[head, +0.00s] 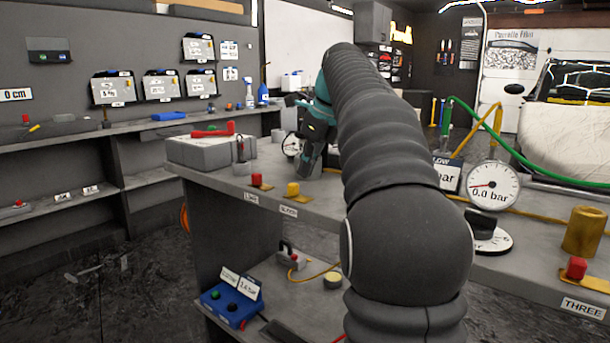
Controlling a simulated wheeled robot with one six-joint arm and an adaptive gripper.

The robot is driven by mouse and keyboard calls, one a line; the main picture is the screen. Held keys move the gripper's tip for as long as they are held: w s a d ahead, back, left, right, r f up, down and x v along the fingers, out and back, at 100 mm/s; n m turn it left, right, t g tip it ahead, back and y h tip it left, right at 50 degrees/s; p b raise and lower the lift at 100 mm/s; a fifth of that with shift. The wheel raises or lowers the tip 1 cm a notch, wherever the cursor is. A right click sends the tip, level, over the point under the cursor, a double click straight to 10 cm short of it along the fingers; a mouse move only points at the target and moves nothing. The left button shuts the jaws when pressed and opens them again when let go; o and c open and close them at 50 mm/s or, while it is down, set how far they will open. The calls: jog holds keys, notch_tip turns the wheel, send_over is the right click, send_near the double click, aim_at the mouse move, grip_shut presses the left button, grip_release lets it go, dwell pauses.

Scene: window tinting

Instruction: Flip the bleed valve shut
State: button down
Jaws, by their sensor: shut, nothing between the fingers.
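I cannot tell for certain which part is the bleed valve. A yellow knob (293,189) and a red knob (257,179) sit on brass bases near the front edge of the grey bench (330,200), above small labels too blurred to read surely. My gripper (304,172) is shut and empty, its fingers pointing down over the bench just behind the yellow knob. It looks apart from that knob, though depth is hard to judge. My arm covers the middle of the bench.
A pressure gauge reading 0.0 bar (493,186) stands right of my arm. A red knob (576,268) and a brass cylinder (584,231) are at the far right. A grey box (211,153) with a red tool is left. A blue box (232,304) sits on the lower shelf.

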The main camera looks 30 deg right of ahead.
jog(key=shift+d+v, duration=0.2)
jog(key=shift+v, duration=2.75)
jog(key=shift+s+f, duration=0.1)
jog(key=shift+s, duration=0.05)
jog(key=s+a+f+n+h, duration=0.1)
jog(key=s+a+f+n, duration=0.8)
jog(key=a+n, duration=0.4)
jog(key=s+a+f+n, duration=0.2)
jog(key=s+f+n, duration=0.6)
jog(key=f+n, duration=0.1)
jog(key=s+a+f+n+t, duration=0.1)
jog(key=s+a+f+n, duration=0.2)
jog(key=s+f+n, duration=0.5)
notch_tip(320, 180, down, 3)
jog(key=shift+s+f+n+t+h, duration=0.15)
jog(key=shift+s+n+t+h, duration=0.15)
jog(key=shift+s+n+h, duration=0.1)
jog(key=shift+a, duration=0.1)
